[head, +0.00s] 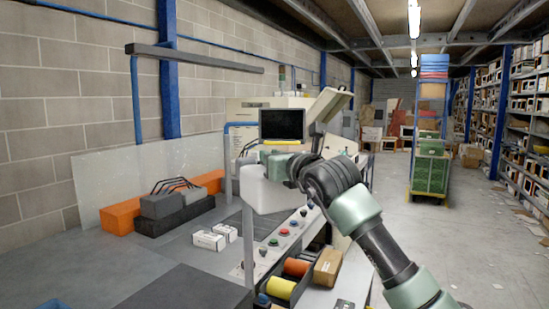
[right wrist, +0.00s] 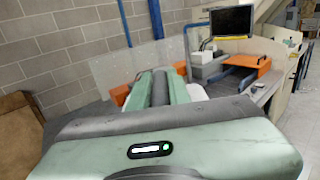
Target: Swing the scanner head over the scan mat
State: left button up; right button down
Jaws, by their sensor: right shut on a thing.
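A pale, box-like body, which looks like the scanner head (head: 268,193), is beside a slim grey post (head: 248,245) at the bench's front edge. My right gripper (head: 272,163) is shut at its top, and the fingers hide part of it. In the right wrist view my right gripper's green fingers (right wrist: 160,88) lie close together, with a bit of the pale body (right wrist: 198,92) showing beside them. A flat dark grey panel, probably the scan mat (head: 185,291), lies at the lower left; the pale body is not over it. My left gripper is not in view.
A monitor (head: 282,125) stands behind my right gripper. Orange (head: 120,216) and dark boxes (head: 161,205) sit along the wall, with small white boxes (head: 209,240) nearer. Spools (head: 281,288) and a carton (head: 328,268) are at the front. Grey bench top is free around the panel.

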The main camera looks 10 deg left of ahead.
jog(key=c, duration=1.5)
grip_release()
jog(key=shift+r, duration=0.2)
jog(key=shift+o, duration=0.9)
jog(key=shift+a+f, duration=0.15)
jog(key=shift+s+d+f+b, duration=0.15)
jog(key=shift+s+d+b, duration=0.2)
jog(key=shift+s+b, duration=0.1)
jog(key=b+v, duration=0.3)
jog(key=v, duration=0.3)
jog(key=shift+s, duration=0.35)
jog(key=shift+d, duration=0.1)
